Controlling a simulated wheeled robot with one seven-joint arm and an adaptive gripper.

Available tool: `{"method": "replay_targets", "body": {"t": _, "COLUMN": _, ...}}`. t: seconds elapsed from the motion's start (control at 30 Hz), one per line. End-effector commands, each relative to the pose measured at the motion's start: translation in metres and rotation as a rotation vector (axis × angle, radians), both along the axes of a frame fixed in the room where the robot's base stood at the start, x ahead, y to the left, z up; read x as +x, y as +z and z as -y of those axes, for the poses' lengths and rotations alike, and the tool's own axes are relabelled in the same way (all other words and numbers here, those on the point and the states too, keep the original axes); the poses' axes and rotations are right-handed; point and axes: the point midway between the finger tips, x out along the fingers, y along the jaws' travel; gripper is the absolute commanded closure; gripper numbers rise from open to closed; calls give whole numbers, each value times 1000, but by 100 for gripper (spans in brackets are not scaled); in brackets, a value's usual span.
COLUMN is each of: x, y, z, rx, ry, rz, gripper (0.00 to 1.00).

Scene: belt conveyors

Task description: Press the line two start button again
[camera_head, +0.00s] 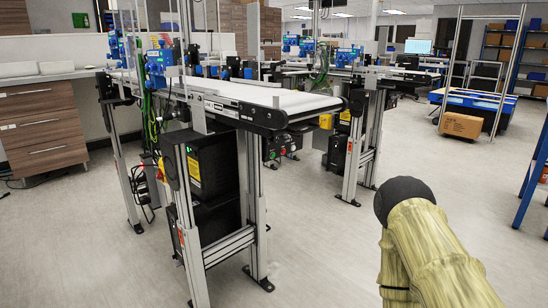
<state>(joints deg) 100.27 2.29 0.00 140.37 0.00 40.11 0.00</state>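A conveyor (262,95) with a pale belt on a metal frame stands left of centre. Below its near right end hangs a small dark control box (277,150) with small green and red spots that look like buttons. It is too small to read, so I cannot tell whether it is the line two start button. A second conveyor (345,72) stands behind it. My gripper is not clearly in view. A part of my arm, with a bamboo-like surface and a black rounded end, rises at the lower right, apart from the control box.
A yellow box (326,121) sits at the conveyor's end. Dark cabinets (207,170) and frame legs (255,205) stand beneath it. A cardboard box (461,126) sits by a blue table (480,100) at the back right. The floor (325,240) at the centre is clear.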

Motion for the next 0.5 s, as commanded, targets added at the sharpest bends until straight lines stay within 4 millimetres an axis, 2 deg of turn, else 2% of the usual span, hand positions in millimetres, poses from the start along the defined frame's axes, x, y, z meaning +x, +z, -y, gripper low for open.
{"method": "replay_targets", "body": {"t": 0.03, "x": 0, "y": 0, "z": 0, "rx": 0, "ry": 0, "rz": 0, "gripper": 75}}
{"method": "replay_targets", "body": {"t": 0.17, "x": 0, "y": 0, "z": 0, "rx": 0, "ry": 0, "rz": 0, "gripper": 99}}
{"method": "replay_targets", "body": {"t": 0.5, "x": 0, "y": 0, "z": 0, "rx": 0, "ry": 0, "rz": 0, "gripper": 100}}
